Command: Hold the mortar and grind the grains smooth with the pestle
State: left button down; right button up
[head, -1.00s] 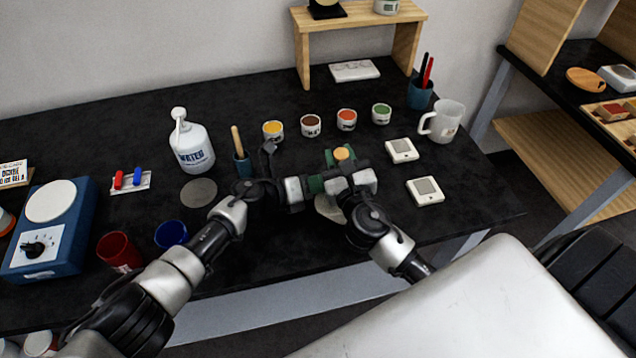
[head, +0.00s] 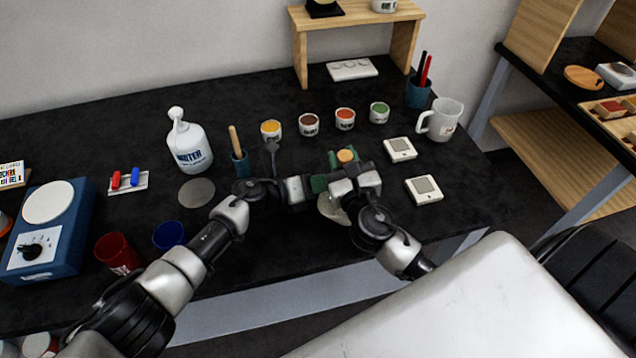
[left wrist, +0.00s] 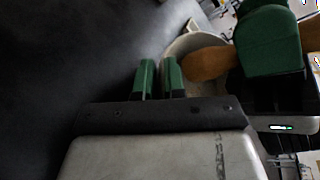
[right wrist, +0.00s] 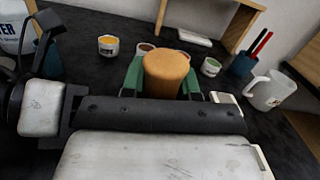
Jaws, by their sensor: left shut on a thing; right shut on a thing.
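The mortar (head: 328,208) is a pale bowl at the table's front edge, mostly covered by my grippers in the head view. Its rim and inside show in the left wrist view (left wrist: 190,42). My left gripper (left wrist: 158,72) is shut on the mortar's rim from the left. The pestle (head: 346,155) has an orange-brown wooden knob; its rounded lower end shows inside the mortar in the left wrist view (left wrist: 207,66). My right gripper (right wrist: 162,78) is shut on the pestle, the knob (right wrist: 166,70) standing above its green fingers. The grains are hidden.
A water bottle (head: 188,145) and a teal holder (head: 241,163) are to the left. Two white square devices (head: 424,188) and a mug (head: 440,120) are to the right.

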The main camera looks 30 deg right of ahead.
pick_arm(q)
jog(key=shift+w+a+f+t, duration=0.3)
jog(key=shift+w+a, duration=0.25)
pick_arm(e)
jog(key=shift+d+r, duration=0.2)
jog(key=shift+d, duration=0.05)
jog(key=shift+w+a+r, duration=0.1)
jog(key=shift+a+r, duration=0.1)
jog(key=shift+r, duration=0.25)
jog(key=shift+a+r, duration=0.2)
jog(key=shift+r, duration=0.25)
pick_arm(q)
jog(key=shift+s+d, duration=0.1)
jog(key=shift+s, duration=0.05)
pick_arm(e)
jog(key=shift+a+r, duration=0.25)
jog(key=shift+r, duration=0.05)
pick_arm(q)
jog(key=c, duration=1.1)
grip_release()
jog(key=shift+s+d+r, duration=0.1)
jog(key=shift+s+d, duration=0.05)
jog(key=shift+c, duration=0.2)
pick_arm(e)
jog(key=shift+f, duration=0.1)
